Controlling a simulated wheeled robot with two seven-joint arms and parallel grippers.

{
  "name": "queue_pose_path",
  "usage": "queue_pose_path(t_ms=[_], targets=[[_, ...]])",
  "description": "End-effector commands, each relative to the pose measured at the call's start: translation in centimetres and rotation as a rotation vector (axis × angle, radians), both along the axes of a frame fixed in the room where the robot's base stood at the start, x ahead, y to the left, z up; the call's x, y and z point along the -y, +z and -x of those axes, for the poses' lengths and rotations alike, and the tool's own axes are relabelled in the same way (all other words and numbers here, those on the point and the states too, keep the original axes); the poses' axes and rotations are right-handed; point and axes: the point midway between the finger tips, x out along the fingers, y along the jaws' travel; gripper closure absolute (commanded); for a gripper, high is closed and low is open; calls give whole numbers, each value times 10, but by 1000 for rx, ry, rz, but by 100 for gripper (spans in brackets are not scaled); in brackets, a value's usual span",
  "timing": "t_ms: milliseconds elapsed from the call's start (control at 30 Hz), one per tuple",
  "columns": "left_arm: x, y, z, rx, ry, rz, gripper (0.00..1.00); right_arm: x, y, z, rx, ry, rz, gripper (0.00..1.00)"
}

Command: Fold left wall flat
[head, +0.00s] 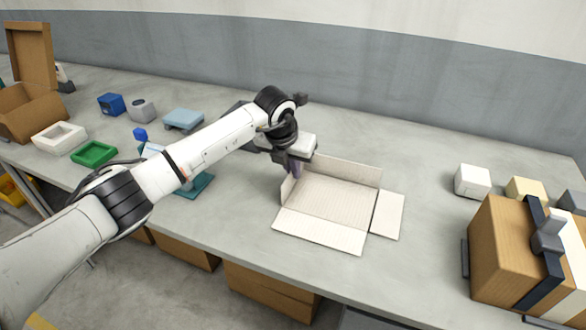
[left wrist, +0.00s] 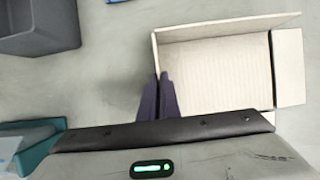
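A shallow cardboard box (head: 332,196) lies open on the table, in the middle of the head view. Its back wall (head: 345,171) stands up; its front wall (head: 318,232) and right wall (head: 387,214) lie flat outward. Its left wall (head: 285,188) stands up, partly hidden by my left gripper (head: 291,168). In the left wrist view, the dark fingers (left wrist: 160,76) are close together at the left wall (left wrist: 156,58). I cannot tell whether the wall's edge is pinched between them or beside them. My right gripper is not in view.
Table (head: 420,165) surface left of the box is bare in the left wrist view. A grey bin (left wrist: 40,25) and a teal tray (left wrist: 40,140) stand farther left. A closed brown box (head: 495,250) and a white block (head: 472,181) stand at the right.

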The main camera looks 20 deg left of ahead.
Motion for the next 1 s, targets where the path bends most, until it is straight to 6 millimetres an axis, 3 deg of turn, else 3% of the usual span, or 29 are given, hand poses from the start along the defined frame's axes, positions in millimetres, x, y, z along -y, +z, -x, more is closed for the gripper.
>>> queue_pose_path(t_ms=[367, 1000], targets=[[-5, -1, 0, -2, 2, 54, 100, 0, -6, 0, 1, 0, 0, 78], [-30, -9, -2, -14, 5, 491, 100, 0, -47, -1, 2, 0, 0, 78]])
